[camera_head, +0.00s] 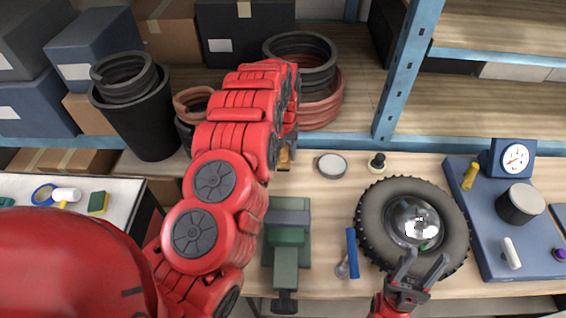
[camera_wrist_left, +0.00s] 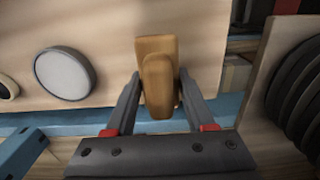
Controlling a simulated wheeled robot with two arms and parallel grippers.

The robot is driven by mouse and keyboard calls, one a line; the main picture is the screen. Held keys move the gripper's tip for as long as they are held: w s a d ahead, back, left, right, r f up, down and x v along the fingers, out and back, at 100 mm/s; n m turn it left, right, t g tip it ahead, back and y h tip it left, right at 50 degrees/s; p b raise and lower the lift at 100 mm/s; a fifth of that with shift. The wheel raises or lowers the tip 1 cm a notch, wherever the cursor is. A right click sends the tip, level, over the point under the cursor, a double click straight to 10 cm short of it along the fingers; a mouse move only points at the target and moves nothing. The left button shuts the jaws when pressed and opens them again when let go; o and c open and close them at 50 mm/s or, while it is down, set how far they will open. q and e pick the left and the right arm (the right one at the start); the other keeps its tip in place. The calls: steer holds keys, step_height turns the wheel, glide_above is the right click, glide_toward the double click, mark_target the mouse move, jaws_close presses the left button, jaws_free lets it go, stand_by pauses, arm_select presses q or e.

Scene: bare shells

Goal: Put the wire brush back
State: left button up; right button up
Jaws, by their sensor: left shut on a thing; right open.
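My left gripper (camera_head: 287,140) is at the far edge of the workbench, mostly hidden behind my red arm. It is shut on a tan wooden piece, which looks like the wire brush (camera_wrist_left: 158,85) and sits between the two fingers in the left wrist view. A small tan part of the brush (camera_head: 284,158) shows below the arm in the head view. No bristles are visible. My right gripper (camera_head: 425,265) is open and empty, above the near right side of a black tyre (camera_head: 372,215).
A shiny bowl (camera_head: 413,221) lies within the tyre. A round tin (camera_head: 331,165) stands right of the brush. A green vise (camera_head: 287,240) and a blue-handled tool (camera_head: 352,250) are nearer. A blue shelf post (camera_head: 405,75) rises behind. A blue board (camera_head: 490,240) holds a gauge.

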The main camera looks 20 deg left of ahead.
mark_target(283, 161)
arm_select(q)
steer(key=f, duration=0.1)
steer(key=f+p, duration=0.1)
steer(key=shift+s+a+f, duration=0.15)
steer(key=shift+a+f, duration=0.05)
steer(key=shift+f, duration=0.5)
steer(key=shift+d+f, duration=0.1)
steer(key=shift+f, duration=0.1)
steer(key=o, duration=1.3)
